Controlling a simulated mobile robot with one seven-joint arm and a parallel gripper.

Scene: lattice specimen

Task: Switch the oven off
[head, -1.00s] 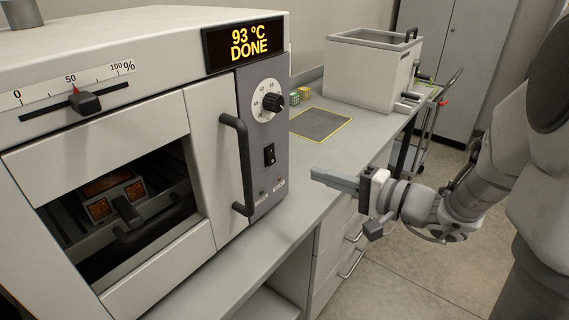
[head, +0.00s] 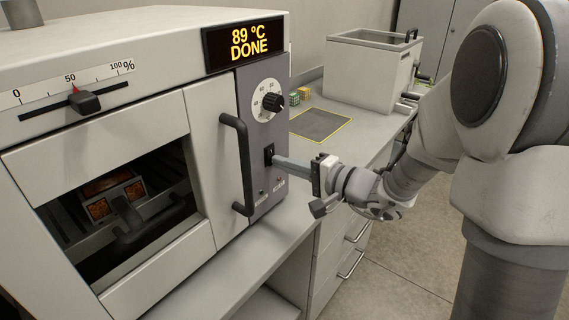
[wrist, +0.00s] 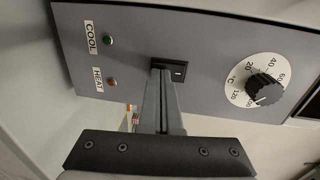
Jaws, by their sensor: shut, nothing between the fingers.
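The oven (head: 110,45) stands at the left with its door window showing a dark inside. Its display (head: 243,42) reads "89 °C DONE". A black rocker switch (head: 268,150) sits on the grey side panel under the dial; it also shows in the wrist view (wrist: 180,66). My gripper (head: 278,160) is shut and empty, its fingertips at the lower part of the switch. In the wrist view the shut fingers (wrist: 160,74) cover part of the switch. I cannot tell whether they touch it or which way it is tipped.
A dial (head: 272,102) sits above the switch and a black door handle (head: 238,165) stands out just left of it. Lamps marked COOL (wrist: 108,40) and HEAT (wrist: 112,83) are beside the fingers. A grey bin (head: 365,70) stands farther back.

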